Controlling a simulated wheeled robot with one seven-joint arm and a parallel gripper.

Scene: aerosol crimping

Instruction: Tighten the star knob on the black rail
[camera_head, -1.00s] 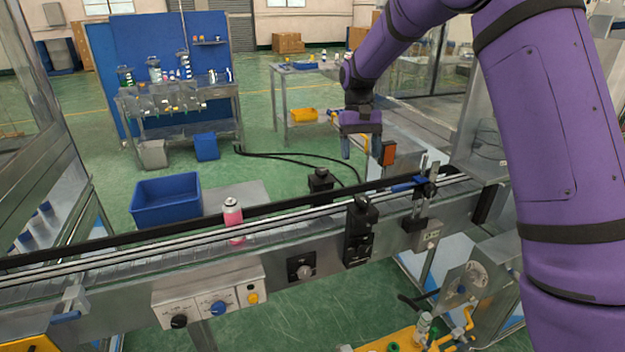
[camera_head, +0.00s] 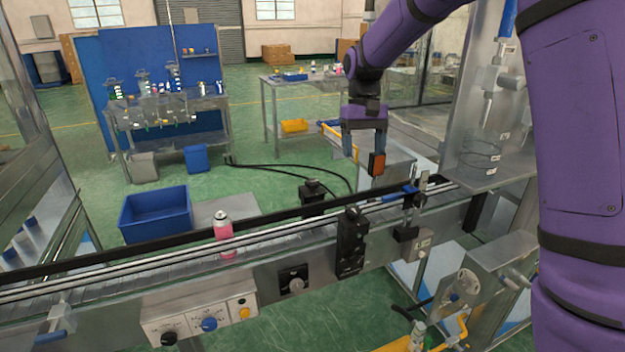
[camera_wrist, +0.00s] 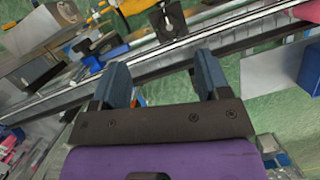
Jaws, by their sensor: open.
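The black rail (camera_head: 270,212) runs along the far side of the conveyor. A black fitting with a knob-like top (camera_head: 312,188) stands at this rail, and another black knob-topped block (camera_head: 351,238) is on the near side. Neither view shows clearly which knob is star-shaped. My gripper (camera_head: 363,156) points down beyond the rail, to the right of the far fitting, with its fingers apart. In the wrist view, my gripper (camera_wrist: 163,75) is empty between its two blue-grey fingers.
An orange-and-black box (camera_head: 377,163) is close to my right finger. A blue clamp (camera_head: 405,192) is on the rail to the right. A pink can (camera_head: 223,236) stands on the conveyor.

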